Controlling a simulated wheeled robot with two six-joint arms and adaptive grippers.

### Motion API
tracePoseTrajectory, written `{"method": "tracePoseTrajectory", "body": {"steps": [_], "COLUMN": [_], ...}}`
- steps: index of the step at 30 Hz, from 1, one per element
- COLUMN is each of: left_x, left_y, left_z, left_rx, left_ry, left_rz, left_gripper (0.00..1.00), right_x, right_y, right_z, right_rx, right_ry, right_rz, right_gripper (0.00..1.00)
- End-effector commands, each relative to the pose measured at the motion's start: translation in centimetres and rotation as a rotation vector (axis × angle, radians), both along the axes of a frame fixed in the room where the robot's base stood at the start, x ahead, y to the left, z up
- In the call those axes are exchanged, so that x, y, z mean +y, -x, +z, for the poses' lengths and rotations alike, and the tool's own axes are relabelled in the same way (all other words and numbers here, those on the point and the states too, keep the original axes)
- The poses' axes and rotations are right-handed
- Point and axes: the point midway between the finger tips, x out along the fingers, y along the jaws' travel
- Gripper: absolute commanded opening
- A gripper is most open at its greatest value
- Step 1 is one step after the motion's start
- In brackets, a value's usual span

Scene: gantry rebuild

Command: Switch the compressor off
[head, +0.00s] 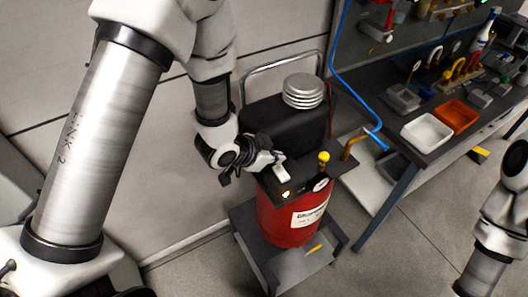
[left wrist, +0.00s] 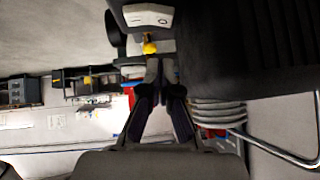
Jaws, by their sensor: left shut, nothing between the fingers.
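The compressor has a red tank (head: 287,222) with a white label and a black top plate. On the plate are a white rocker-like piece (head: 281,174), a small bright amber spot (head: 285,194), a round gauge (head: 320,184) and a yellow knob (head: 323,157). My left gripper (head: 277,158) is shut and empty, close above the white piece; I cannot tell whether it touches. In the left wrist view, its fingertips (left wrist: 162,88) are together, below a yellow knob (left wrist: 150,48) and a white block (left wrist: 148,16). My right gripper is out of view.
The compressor stands on a grey cart (head: 244,228) with a black block and silver ribbed cylinder (head: 303,91) behind. A blue hose (head: 338,60) hangs right. A workbench (head: 441,151) holds white (head: 427,133) and orange (head: 458,116) bins.

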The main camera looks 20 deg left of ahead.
Motion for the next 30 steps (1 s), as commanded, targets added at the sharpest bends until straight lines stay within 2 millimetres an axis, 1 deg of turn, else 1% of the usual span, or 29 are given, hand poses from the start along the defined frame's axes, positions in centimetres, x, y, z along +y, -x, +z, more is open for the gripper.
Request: {"method": "tracePoseTrajectory", "body": {"steps": [1,4,6,9,19,22,24,30], "left_x": [-0.3,0.1,0.2,0.3,0.3,0.4,0.4,0.4], "left_y": [-0.3,-0.3,-0.5,-0.6,-0.6,-0.7,-0.7,-0.5], "left_z": [-0.6,-2.5,-3.3,-4.0,-4.4,-5.3,-4.9,-4.9], "left_rx": [0.004,0.005,0.004,0.0,-0.001,-0.001,0.0,0.004], "left_ry": [0.001,0.002,0.002,0.002,0.0,0.001,0.0,-0.001], "left_rz": [-0.003,0.003,0.001,0.0,-0.001,0.0,-0.001,-0.001], "left_gripper": [0.0,0.0,0.0,0.0,0.0,0.0,0.0,0.0], "right_x": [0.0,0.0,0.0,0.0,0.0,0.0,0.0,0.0], "right_y": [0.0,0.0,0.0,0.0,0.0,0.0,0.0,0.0], "right_z": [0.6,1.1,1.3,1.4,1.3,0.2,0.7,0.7], "right_rx": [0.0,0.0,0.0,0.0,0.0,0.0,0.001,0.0], "right_ry": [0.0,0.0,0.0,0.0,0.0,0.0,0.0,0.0], "right_rz": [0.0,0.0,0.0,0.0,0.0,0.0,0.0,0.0], "right_gripper": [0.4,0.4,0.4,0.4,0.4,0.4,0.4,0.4]}}
